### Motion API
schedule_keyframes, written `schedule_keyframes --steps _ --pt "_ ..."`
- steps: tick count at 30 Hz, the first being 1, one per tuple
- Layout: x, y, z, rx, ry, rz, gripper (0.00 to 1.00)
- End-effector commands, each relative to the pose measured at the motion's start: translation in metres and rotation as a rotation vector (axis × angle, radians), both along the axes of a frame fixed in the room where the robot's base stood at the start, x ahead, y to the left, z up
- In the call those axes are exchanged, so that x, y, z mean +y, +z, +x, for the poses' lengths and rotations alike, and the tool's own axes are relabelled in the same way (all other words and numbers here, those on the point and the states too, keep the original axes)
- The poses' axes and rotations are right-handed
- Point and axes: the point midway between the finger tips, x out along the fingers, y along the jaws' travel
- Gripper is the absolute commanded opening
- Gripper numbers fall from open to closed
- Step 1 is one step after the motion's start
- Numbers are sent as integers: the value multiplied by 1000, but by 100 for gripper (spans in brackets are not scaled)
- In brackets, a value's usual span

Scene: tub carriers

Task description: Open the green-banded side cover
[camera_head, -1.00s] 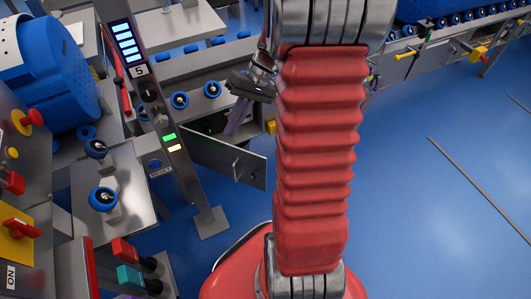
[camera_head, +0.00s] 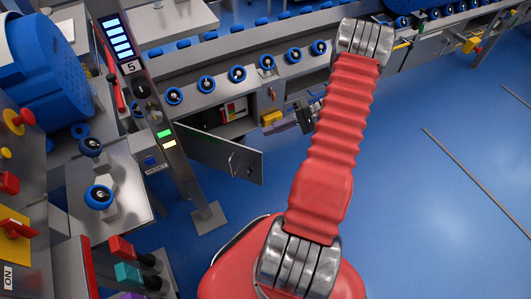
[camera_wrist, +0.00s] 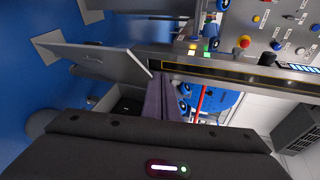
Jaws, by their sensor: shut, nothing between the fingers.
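The side cover (camera_head: 215,153) is a grey metal panel with a bar handle, swung out from the conveyor's side beside the post. A compartment with small coloured parts (camera_head: 235,112) shows behind it. I cannot clearly make out a green band on the panel's visible face. My gripper (camera_head: 304,116) is to the right of the cover, apart from it, partly hidden by my red arm. In the wrist view my purple-grey fingers (camera_wrist: 163,98) are together and empty, and the open panel (camera_wrist: 100,64) shows to their left.
The conveyor (camera_head: 200,100) with blue rollers runs behind the cover. A post (camera_head: 165,130) with a lit display stands left of it.

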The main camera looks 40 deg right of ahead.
Motion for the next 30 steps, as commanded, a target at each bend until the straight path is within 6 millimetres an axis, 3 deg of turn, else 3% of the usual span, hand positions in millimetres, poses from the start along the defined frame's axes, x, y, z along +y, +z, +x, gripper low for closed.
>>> schedule_keyframes --steps 9,15,20,30 --pt "-43 -66 -35 -150 -204 118 0" --pt "-60 -100 -56 -235 -320 156 0" --pt "-65 -111 -64 -270 -365 167 0" --pt "-66 -112 -65 -273 -369 166 0"
